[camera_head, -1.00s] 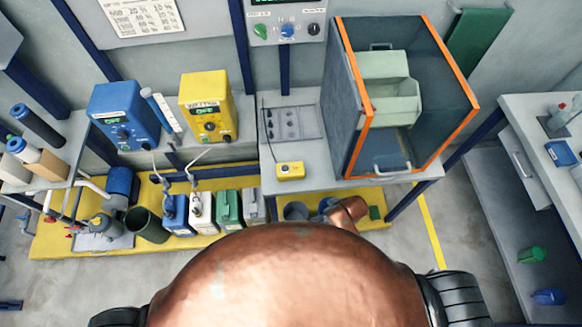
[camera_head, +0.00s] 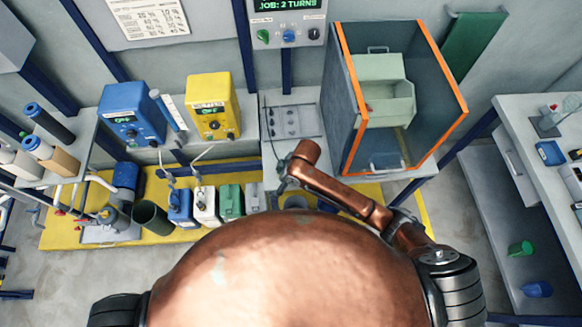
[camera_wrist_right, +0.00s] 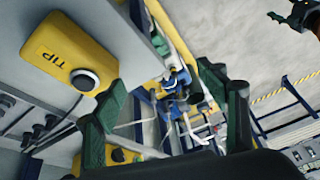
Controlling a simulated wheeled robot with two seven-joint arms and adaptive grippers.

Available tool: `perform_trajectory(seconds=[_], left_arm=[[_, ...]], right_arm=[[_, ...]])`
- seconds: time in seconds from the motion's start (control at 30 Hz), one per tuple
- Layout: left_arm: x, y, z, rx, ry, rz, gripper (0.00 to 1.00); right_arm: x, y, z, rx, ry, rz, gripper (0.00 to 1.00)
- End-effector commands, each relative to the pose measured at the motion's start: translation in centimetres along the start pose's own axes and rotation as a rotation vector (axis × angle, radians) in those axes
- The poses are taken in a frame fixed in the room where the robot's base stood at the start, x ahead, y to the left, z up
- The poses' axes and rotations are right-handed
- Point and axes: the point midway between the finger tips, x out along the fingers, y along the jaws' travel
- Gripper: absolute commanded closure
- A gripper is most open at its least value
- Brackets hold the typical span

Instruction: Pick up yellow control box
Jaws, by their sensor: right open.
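The yellow control box (camera_wrist_right: 72,55), marked TIP and with a round black button, is attached or resting at the bench surface in the right wrist view. In the head view it is hidden behind my right arm. My right gripper (camera_wrist_right: 168,108) has its two green fingers spread and empty. The box is to the upper left of the fingers, apart from them and not between them. In the head view the right gripper (camera_head: 283,172) is small at the bench's front left. What looks like my left gripper (camera_wrist_right: 295,16) shows partly at the wrist view's top right.
A larger yellow unit (camera_head: 212,92) and a blue unit (camera_head: 130,112) stand at left. Several jugs stand on the low yellow platform (camera_head: 65,238). A side bench (camera_head: 510,115) is at far right.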

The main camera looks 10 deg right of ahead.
Motion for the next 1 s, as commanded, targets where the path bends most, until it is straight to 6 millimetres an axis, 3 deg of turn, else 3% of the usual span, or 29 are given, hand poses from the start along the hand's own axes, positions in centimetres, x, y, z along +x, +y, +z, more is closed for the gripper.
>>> perform_trajectory(seconds=[0.17, 0.53, 0.7, 1.0], left_arm=[[-0.4, 0.0, -0.1, 0.0, 0.001, 0.0, 0.34], [-0.9, -0.1, -0.1, -0.001, 0.002, -0.001, 0.34], [-0.9, -0.1, -0.1, -0.001, 0.002, -0.001, 0.34], [-1.2, -0.1, -0.1, -0.001, 0.002, -0.001, 0.34]], right_arm=[[-0.3, 2.4, -1.1, -0.165, -0.12, -0.02, 0.33], [-4.0, 9.5, 0.2, -0.324, -0.354, -0.014, 0.33], [-4.3, 10.6, 0.7, -0.334, -0.385, -0.014, 0.33], [-1.6, 10.5, 2.0, -0.332, -0.385, -0.015, 0.33]])
